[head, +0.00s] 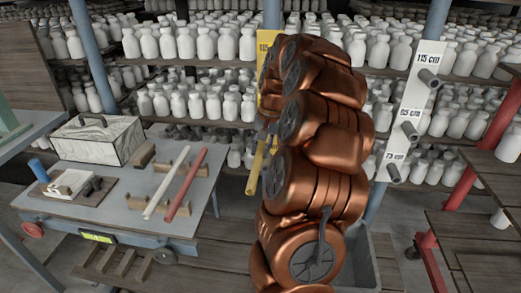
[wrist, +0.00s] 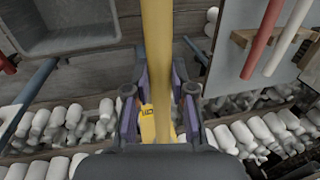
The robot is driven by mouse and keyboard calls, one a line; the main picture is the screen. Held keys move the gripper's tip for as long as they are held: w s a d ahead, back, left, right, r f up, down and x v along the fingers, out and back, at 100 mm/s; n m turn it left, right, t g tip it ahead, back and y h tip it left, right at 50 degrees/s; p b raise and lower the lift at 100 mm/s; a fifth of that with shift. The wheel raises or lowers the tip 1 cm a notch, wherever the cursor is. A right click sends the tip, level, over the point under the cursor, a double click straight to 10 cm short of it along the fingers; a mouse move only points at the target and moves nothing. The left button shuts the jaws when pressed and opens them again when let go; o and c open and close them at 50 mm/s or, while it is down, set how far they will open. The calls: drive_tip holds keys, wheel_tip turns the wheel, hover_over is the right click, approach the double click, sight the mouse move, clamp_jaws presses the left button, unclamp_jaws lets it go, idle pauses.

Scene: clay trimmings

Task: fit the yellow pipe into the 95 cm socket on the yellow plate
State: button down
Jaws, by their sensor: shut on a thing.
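The yellow pipe (wrist: 157,40) runs lengthwise through the middle of the wrist view, between the two fingers of my gripper (wrist: 160,75), which is shut on it. In the head view part of the pipe (head: 257,167) shows slanting just left of my copper-coloured arm. The yellow plate (head: 268,48) stands upright behind the arm, which hides most of it, including its 95 cm socket. A labelled bit of the yellow plate (wrist: 147,125) shows beside the pipe in the wrist view. I cannot tell whether the pipe touches the plate.
A white plate (head: 420,85) with sockets marked 115, 95 and 75 cm stands at the right. A grey table (head: 75,190) at the left bears a box (head: 98,138), a white pipe (head: 166,182) and a red pipe (head: 186,184). Shelves of white bottles fill the back. A grey bin (wrist: 65,45) shows in the wrist view.

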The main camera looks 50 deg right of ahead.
drive_tip(key=shift+w+d+p, duration=0.35)
drive_tip(key=shift+w+d, duration=0.4)
drive_tip(key=shift+d, duration=0.3)
drive_tip(key=shift+w+d+p, duration=0.4)
drive_tip(key=shift+w+d, duration=0.35)
drive_tip(key=shift+d, duration=0.35)
drive_tip(key=shift+w+d+p, duration=0.35)
drive_tip(key=shift+w+d, duration=0.4)
drive_tip(key=shift+d, duration=0.3)
idle(0.7)
drive_tip(key=c, duration=0.9)
unclamp_jaws()
wheel_tip(320, 180, up, 12)
drive_tip(key=s+d, duration=0.1)
drive_tip(key=s, duration=0.1)
drive_tip(key=shift+d+f, duration=0.15)
drive_tip(key=shift+d, duration=0.05)
drive_tip(key=shift+a, duration=0.1)
